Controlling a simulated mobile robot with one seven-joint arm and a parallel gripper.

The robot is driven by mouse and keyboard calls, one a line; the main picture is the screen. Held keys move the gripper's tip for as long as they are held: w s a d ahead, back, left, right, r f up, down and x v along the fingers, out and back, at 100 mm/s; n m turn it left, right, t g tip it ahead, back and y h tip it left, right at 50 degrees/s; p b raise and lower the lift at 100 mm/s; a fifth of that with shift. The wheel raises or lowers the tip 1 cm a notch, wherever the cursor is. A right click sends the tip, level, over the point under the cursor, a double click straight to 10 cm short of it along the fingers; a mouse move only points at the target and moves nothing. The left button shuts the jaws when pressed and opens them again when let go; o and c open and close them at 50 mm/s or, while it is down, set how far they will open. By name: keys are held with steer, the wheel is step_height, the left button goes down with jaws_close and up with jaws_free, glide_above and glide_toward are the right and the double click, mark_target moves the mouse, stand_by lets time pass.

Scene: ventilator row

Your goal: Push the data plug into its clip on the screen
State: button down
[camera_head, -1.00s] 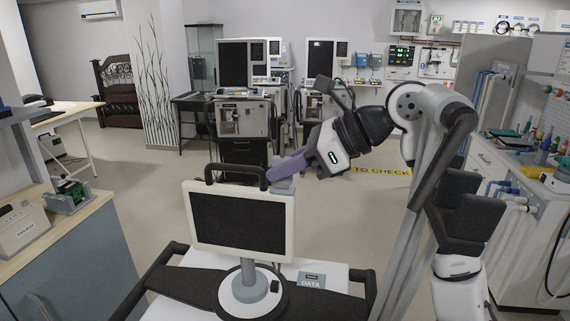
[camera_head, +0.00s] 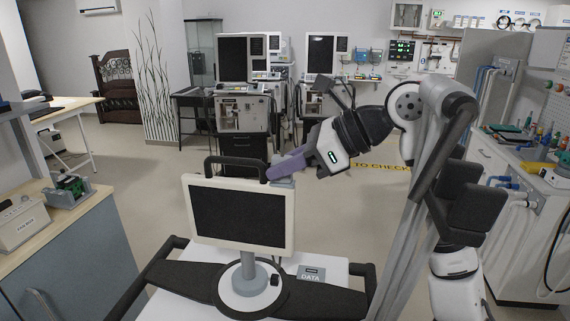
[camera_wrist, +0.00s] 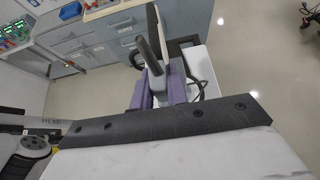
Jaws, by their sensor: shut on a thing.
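The screen (camera_head: 238,215) stands upright on a grey post and round base, with a black handle on top. My gripper (camera_head: 284,166) is at the screen's upper right corner, its purple fingers pointing left and slightly down. A small light grey piece (camera_head: 283,183) shows just under the fingertips at that corner; I cannot tell whether it is the clip. In the wrist view, my gripper (camera_wrist: 160,92) is shut on a dark grey rod-like piece (camera_wrist: 150,55), which looks like the data plug. The plug's end and the clip opening are not clear. A thin dark cable loop (camera_wrist: 198,90) shows beside the fingers.
The screen stands on a white cart top (camera_head: 330,272) with black rails and a DATA label (camera_head: 311,274). A wooden-topped counter (camera_head: 75,215) is at left, a workbench (camera_head: 500,165) at right. Ventilator carts (camera_head: 243,110) stand behind.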

steer(key=c, duration=1.3)
jaws_free()
